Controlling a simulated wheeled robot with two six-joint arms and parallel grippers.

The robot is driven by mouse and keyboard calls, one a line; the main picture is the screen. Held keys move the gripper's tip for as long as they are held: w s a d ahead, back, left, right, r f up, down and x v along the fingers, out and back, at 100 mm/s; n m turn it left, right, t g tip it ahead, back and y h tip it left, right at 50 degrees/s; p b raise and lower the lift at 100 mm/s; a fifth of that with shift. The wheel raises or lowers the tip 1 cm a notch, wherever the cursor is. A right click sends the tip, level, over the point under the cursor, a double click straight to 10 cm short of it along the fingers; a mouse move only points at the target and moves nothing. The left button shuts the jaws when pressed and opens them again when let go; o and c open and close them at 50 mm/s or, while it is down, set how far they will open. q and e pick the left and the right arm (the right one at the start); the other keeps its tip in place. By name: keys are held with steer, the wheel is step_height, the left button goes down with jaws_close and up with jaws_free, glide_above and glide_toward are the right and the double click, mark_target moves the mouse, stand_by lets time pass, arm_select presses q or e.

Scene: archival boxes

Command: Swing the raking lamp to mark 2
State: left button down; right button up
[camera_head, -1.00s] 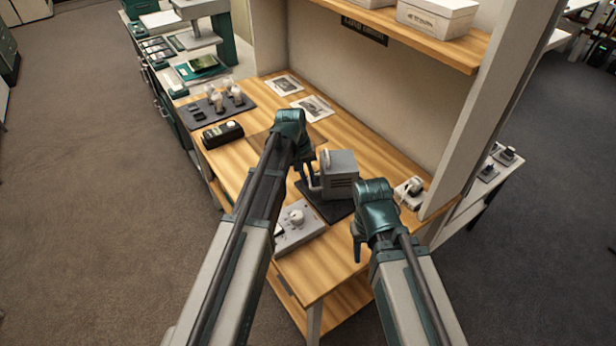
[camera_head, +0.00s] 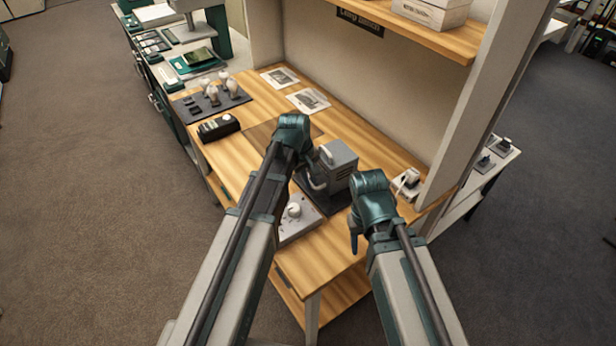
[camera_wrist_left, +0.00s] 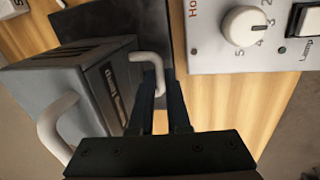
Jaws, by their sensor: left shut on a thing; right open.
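A grey box-shaped housing (camera_head: 342,158), seemingly the raking lamp, stands on a dark base plate (camera_head: 325,203). Its vented, lettered side (camera_wrist_left: 75,85) fills the left of the left wrist view, with one pale handle (camera_wrist_left: 50,125) at the lower left and another pale handle (camera_wrist_left: 150,62) at the fingers. My left gripper (camera_wrist_left: 161,85) is shut on that second handle. In the head view my left gripper (camera_head: 312,180) is beside the housing, its fingers partly hidden. My right gripper (camera_head: 354,238) is open and empty, right of the housing. I cannot make out any position marks.
A control panel (camera_wrist_left: 210,50) with a numbered dial and a lamp switch lies close to the base. A black device (camera_head: 218,128) and a dark mat with pale bulb-like items (camera_head: 205,108) lie further left. A white device (camera_head: 407,183) is near the right post.

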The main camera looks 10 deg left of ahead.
arm_select(q)
steer(key=shift+s+d+n, duration=0.2)
steer(key=shift+n, duration=0.1)
stand_by(0.5)
steer(key=c, duration=0.9)
jaws_free()
steer(key=shift+r, duration=0.15)
arm_select(e)
steer(key=shift+r, duration=0.15)
arm_select(q)
steer(key=r+p, duration=0.4)
steer(key=s+a+r+p, duration=0.1)
steer(key=r+p, duration=0.4)
steer(key=s+a+r+p, duration=0.1)
steer(key=r+p, duration=0.3)
steer(key=shift+r+p, duration=0.15)
steer(key=shift+p, duration=0.15)
arm_select(e)
step_height(320, 180, up, 13)
steer(key=shift+r, duration=0.15)
